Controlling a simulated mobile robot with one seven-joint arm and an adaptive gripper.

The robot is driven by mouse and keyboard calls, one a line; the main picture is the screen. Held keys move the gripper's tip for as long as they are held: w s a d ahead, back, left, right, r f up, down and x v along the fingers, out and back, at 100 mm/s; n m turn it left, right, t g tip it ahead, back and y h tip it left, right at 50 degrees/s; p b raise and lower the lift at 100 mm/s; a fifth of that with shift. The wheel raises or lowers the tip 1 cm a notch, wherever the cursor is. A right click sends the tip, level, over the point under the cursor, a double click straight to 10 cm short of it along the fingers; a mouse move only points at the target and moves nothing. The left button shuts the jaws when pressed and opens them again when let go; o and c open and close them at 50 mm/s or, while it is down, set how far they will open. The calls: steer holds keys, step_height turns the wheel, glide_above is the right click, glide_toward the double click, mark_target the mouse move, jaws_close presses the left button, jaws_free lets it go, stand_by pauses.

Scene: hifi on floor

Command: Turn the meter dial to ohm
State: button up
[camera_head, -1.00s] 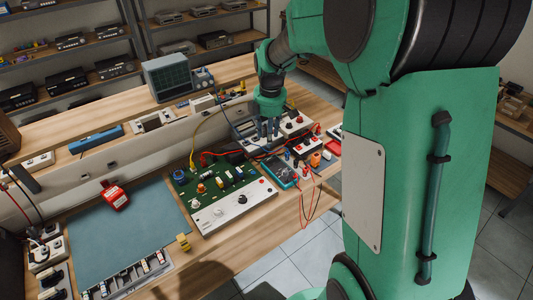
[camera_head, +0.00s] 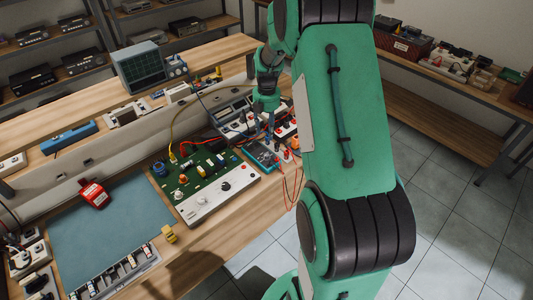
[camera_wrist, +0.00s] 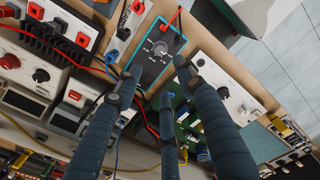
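The meter (camera_wrist: 151,66) is a dark handheld unit with a teal edge. In the head view it lies on the bench (camera_head: 262,154) just below my gripper, partly covered by the fingers. Its round grey dial (camera_wrist: 160,48) shows in the wrist view with pale markings around it; I cannot read which setting it points to. My gripper (camera_head: 266,127) points down above the meter. In the wrist view its three dark ribbed fingers (camera_wrist: 157,80) are spread apart with nothing between them. The dial appears beyond the tips, in the gap between two fingers. No contact is visible.
Red and blue leads (camera_head: 291,180) run around the meter. A green circuit board (camera_head: 195,174) with a white knob panel (camera_head: 216,199) lies to its left. Boxes with red terminals (camera_wrist: 67,101) crowd the other side. A blue mat (camera_head: 110,225) is mostly clear.

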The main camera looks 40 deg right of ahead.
mark_target(266, 155)
steer(key=shift+f, duration=0.1)
step_height(266, 155, down, 14)
steer(key=b, duration=0.2)
steer(key=shift+r+b, duration=0.2)
steer(key=shift+b, duration=0.1)
stand_by(0.4)
jaws_close()
